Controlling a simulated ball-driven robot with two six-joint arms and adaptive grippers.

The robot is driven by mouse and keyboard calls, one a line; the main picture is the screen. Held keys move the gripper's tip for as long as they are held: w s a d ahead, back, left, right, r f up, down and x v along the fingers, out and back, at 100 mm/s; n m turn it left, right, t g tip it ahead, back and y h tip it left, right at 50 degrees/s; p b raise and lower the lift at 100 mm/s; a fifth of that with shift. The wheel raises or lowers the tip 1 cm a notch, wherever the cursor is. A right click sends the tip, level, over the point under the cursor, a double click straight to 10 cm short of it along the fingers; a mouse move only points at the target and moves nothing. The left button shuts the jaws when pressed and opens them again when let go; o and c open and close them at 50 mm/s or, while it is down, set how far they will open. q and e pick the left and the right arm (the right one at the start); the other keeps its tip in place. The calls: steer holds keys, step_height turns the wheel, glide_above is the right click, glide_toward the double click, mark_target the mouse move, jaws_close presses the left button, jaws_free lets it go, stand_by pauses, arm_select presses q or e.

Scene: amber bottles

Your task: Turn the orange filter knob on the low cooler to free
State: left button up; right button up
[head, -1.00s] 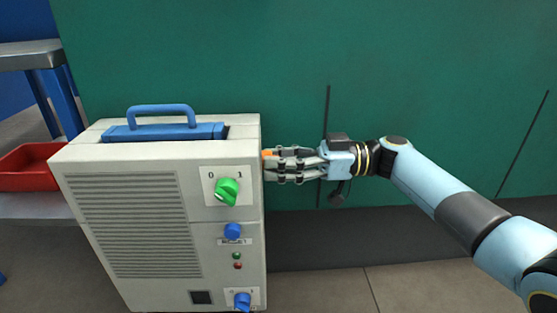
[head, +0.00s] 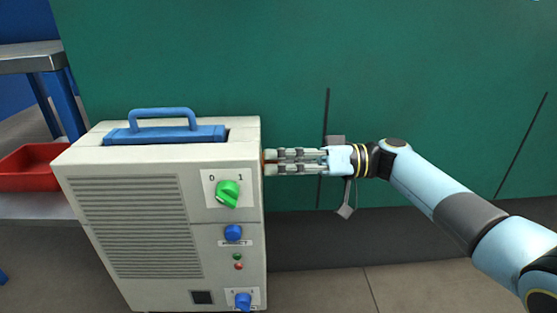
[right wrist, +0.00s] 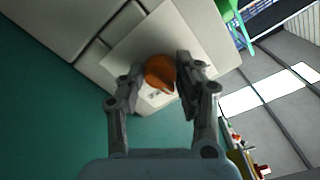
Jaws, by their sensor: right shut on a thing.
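The low cooler (head: 135,225) is a pale grey box with a vent grille on its front and a blue handle on top. The orange filter knob (right wrist: 160,74) sits on a white plate (right wrist: 188,30) on the cooler's right side. My right gripper (head: 268,162) reaches that side from the right; in the right wrist view its fingers (right wrist: 160,80) are shut on the knob, one on each side. In the head view the knob is almost wholly hidden by the fingers. The plate's marks are too small to read. My left gripper is not in view.
The cooler's front has a green knob (head: 227,193), a blue button (head: 233,232) and a lower blue knob (head: 243,301). A red tray (head: 30,168) is on a shelf at left. A green wall (head: 430,90) stands behind; the floor at right is clear.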

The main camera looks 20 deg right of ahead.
steer(key=m, duration=0.3)
steer(key=shift+r+p, duration=0.1)
steer(key=shift+p, duration=0.3)
steer(key=m+p, duration=0.1)
steer(key=m, duration=0.1)
steer(key=shift+m, duration=0.3)
steer(key=shift+m+p, duration=0.4)
steer(key=shift+m, duration=0.8)
arm_select(q)
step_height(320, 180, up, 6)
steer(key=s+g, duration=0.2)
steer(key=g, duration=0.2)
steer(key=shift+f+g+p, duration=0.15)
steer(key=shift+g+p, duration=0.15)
steer(key=shift+p, duration=0.15)
arm_select(e)
steer(key=shift+m, duration=1.4)
steer(key=o, duration=1.1)
steer(key=shift+o, duration=0.2)
steer(key=shift+d, duration=0.1)
